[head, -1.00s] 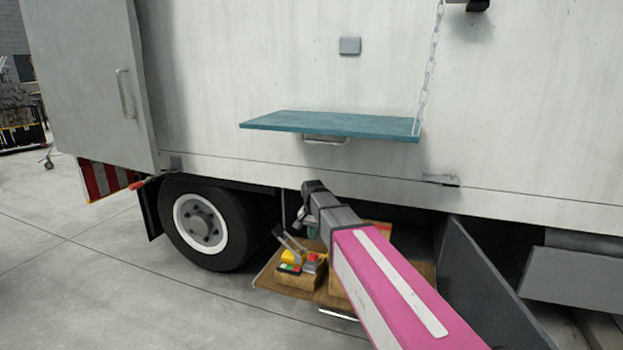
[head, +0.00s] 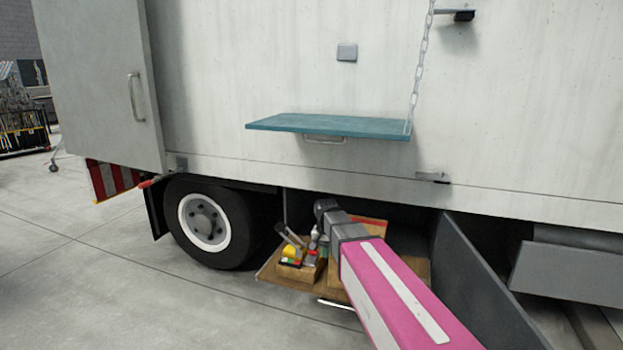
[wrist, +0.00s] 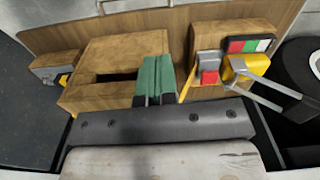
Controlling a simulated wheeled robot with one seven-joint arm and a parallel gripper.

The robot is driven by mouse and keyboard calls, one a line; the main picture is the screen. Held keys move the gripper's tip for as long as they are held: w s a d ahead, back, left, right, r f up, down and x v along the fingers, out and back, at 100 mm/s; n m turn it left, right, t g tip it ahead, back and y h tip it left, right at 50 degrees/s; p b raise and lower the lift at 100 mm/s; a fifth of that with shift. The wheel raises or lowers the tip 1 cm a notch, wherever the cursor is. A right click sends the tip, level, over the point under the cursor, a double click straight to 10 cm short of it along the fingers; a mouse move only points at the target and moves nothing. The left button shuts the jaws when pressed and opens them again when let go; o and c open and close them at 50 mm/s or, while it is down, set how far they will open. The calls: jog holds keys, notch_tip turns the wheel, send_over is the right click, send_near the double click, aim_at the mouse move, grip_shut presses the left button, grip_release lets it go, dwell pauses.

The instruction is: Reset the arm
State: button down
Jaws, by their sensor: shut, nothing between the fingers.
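My arm, pink with a grey wrist (head: 350,232), reaches over a low open tray in the truck's underside. In the wrist view, my gripper (wrist: 157,78) shows two green fingers side by side, shut with nothing between them. The fingers overlap a slotted wooden box (wrist: 125,50) in that view; whether they touch it I cannot tell. In the head view the fingers are small and partly hard to make out beside the tools.
The wooden tray (head: 270,268) holds wooden boxes, a yellow tool (wrist: 236,68) and a red block (wrist: 209,70) close by. A grey flap (head: 480,275) stands right of my arm. A teal shelf (head: 330,125) hangs above by a chain (head: 418,75).

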jog(key=s+d+f+n, duration=0.1)
jog(key=s+d+f, duration=0.4)
jog(key=s+d, duration=0.2)
jog(key=s+d+f+n, duration=0.2)
jog(key=s+d+f, duration=0.3)
jog(key=s+d, duration=0.2)
jog(key=s, duration=0.2)
jog(key=shift+s, duration=0.35)
